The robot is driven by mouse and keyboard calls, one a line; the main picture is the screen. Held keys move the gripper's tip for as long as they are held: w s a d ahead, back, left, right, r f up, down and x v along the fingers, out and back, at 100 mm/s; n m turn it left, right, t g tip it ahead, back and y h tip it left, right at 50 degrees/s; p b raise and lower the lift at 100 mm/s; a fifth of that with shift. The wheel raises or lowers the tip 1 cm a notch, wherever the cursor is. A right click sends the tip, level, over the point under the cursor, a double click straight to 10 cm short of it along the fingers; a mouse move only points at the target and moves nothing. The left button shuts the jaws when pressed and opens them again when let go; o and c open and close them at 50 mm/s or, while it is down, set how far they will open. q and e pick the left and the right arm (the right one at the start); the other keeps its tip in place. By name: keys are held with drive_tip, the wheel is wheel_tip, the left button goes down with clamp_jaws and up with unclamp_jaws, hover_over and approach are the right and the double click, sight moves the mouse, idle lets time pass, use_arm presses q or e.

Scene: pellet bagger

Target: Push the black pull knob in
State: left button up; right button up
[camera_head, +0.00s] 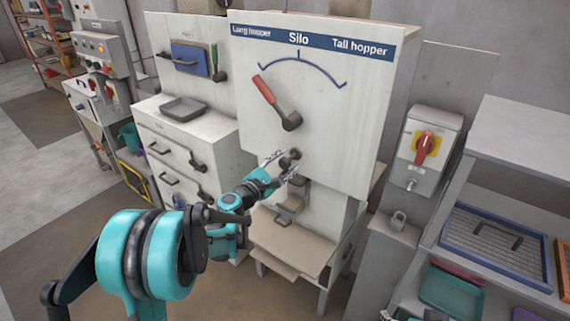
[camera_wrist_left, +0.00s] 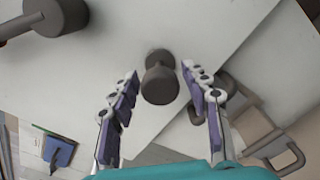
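The black pull knob (camera_head: 291,157) sticks out of the white Silo panel (camera_head: 350,130), below the red-handled lever (camera_head: 276,103). In the left wrist view the knob (camera_wrist_left: 160,78) shows as a dark round head on a narrower stem. My left gripper (camera_head: 278,166) is at the panel, with its fingers spread to either side of the knob. In the left wrist view the open fingers (camera_wrist_left: 160,72) have the knob between their tips, with a visible gap on both sides. Contact is not visible.
Below the knob is a spout-like fitting (camera_head: 290,205) over a tan shelf (camera_head: 285,245). A grey box with a red rotary switch (camera_head: 426,145) stands to the right. Drawers (camera_head: 180,160) with a grey tray (camera_head: 184,108) stand left. The lever hub lies just above the gripper.

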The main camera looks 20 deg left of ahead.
use_arm(q)
clamp_jaws()
drive_tip(key=shift+x, duration=1.25)
drive_tip(key=shift+o, duration=1.7)
unclamp_jaws()
drive_tip(key=shift+o, duration=0.5)
drive_tip(key=shift+w, duration=0.15)
